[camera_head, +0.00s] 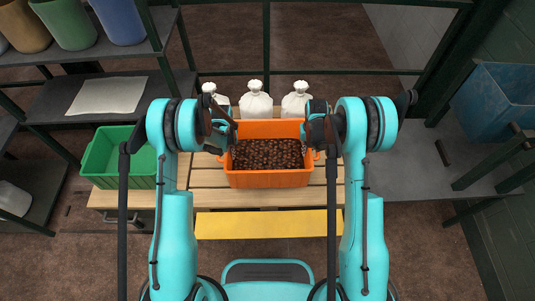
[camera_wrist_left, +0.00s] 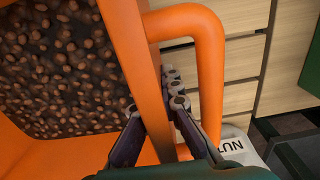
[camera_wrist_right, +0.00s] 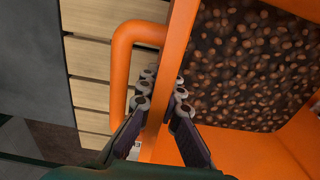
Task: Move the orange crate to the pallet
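The orange crate (camera_head: 270,179), filled with brown nut-like pieces, is upright at the middle of a slatted wooden surface (camera_head: 205,172). I cannot tell whether that surface is the pallet; no other pallet stands out. My left gripper (camera_wrist_left: 155,100) straddles the crate's left rim by its loop handle (camera_wrist_left: 208,75), with a finger on each side close against the wall. My right gripper (camera_wrist_right: 164,90) straddles the opposite rim by its handle (camera_wrist_right: 118,70) in the same way. Both appear shut on the rim. The crate's underside is hidden.
White tied sacks (camera_head: 256,104) stand right behind the crate. A green crate (camera_head: 112,166) is at the left, beside dark shelving with buckets. A yellow strip (camera_head: 268,224) runs along the front. A grey surface (camera_head: 405,174) at the right is mostly clear; a blue bin (camera_head: 497,105) is beyond.

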